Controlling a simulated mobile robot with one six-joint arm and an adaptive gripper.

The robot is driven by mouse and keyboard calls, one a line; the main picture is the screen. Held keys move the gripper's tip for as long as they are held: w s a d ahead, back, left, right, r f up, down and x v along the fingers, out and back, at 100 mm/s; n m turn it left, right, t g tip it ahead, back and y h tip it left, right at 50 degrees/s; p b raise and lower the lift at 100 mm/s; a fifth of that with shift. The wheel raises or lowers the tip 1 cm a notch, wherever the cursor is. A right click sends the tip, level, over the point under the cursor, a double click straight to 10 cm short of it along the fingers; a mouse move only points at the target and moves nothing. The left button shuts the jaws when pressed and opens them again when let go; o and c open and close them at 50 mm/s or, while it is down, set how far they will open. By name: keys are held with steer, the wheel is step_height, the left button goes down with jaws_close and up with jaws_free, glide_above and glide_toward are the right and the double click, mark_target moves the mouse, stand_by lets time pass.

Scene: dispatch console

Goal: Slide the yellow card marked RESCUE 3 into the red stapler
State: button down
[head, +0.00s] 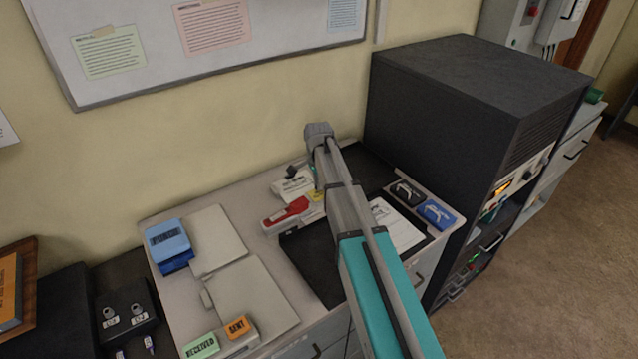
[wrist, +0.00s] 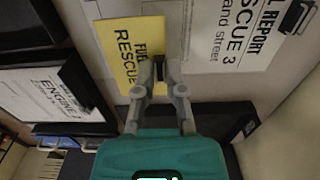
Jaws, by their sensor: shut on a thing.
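The yellow card (wrist: 128,45) reads RESCUE in the wrist view, with the rest of its lettering partly covered by my fingers. My gripper (wrist: 166,68) is shut on the card's right edge. In the head view only a small yellow piece of the card (head: 316,207) shows, just right of the red stapler (head: 289,211). My arm hides most of the card and the fingertips there. The stapler sits on the grey counter, at the back left edge of a black mat. I cannot tell whether card and stapler touch. The stapler cannot be made out in the wrist view.
A white device (head: 293,186) stands behind the stapler. A blue pad (head: 437,214) and a black pad (head: 405,193) lie on the right. A blue box (head: 168,241) and grey folders (head: 250,300) are on the left. A tall dark cabinet (head: 450,110) stands at the right.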

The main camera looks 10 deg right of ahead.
steer(key=shift+a+f+b, duration=0.15)
steer(key=shift+f+b, duration=0.7)
steer(key=shift+f, duration=0.25)
steer(key=shift+s+a+f, duration=0.15)
steer(key=shift+a+f, duration=0.05)
steer(key=shift+s+a+f, duration=0.1)
steer(key=shift+s+a, duration=0.25)
steer(key=shift+a, duration=0.55)
steer(key=shift+s+a+r, duration=0.1)
steer(key=shift+s+a, duration=0.3)
steer(key=shift+a, duration=0.45)
steer(key=shift+s+a+f, duration=0.1)
steer(key=shift+s+a, duration=0.25)
steer(key=shift+a, duration=0.55)
stand_by(2.8)
steer(key=c, duration=0.6)
jaws_free()
steer(key=shift+c, duration=0.2)
